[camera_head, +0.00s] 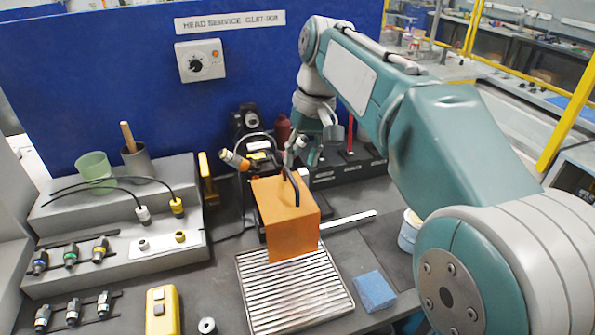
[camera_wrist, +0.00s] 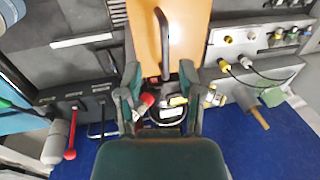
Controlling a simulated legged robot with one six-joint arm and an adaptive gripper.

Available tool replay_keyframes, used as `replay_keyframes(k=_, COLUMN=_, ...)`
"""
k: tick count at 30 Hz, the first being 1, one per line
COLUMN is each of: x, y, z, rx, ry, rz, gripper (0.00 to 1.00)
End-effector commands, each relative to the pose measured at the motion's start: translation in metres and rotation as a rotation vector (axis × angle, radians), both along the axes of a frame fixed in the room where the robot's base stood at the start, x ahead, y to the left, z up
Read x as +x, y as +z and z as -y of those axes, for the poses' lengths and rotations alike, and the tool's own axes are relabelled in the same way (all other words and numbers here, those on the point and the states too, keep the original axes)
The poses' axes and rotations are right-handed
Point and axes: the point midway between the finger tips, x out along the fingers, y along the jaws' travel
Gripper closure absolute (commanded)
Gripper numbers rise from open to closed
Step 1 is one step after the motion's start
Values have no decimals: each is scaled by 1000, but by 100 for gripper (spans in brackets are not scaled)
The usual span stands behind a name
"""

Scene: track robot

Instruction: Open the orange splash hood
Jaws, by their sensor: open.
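The orange splash hood (camera_head: 288,222) stands over the back of a slatted metal tray (camera_head: 295,290) and looks closed. A dark curved handle (camera_head: 291,172) rises from its top. In the wrist view the orange hood (camera_wrist: 190,25) is at the top centre, with the handle (camera_wrist: 164,42) running down its middle. My gripper (camera_head: 312,150) is just behind and above the hood in the head view. In the wrist view my open gripper (camera_wrist: 159,72) has one finger on each side of the handle's lower end. I cannot tell whether either finger touches it.
Cables and fittings (camera_head: 235,160) crowd the space behind the hood. A grey stepped rack (camera_head: 120,215) with connectors stands at left. A yellow box (camera_head: 163,310) and a blue block (camera_head: 374,291) lie on the bench near the tray. A blue panel (camera_head: 110,90) closes off the back.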

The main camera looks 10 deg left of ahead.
Motion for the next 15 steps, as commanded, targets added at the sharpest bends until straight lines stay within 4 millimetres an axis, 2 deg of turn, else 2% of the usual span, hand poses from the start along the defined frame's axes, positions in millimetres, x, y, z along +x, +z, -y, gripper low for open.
replay_keyframes(k=3, x=-3, y=-19, z=-5, rx=-3, ry=3, rz=-2, gripper=52)
replay_keyframes(k=6, x=-3, y=-29, z=-7, rx=-2, ry=3, rz=-2, gripper=52)
replay_keyframes(k=15, x=-4, y=-35, z=-6, rx=1, ry=1, rz=0, gripper=52)
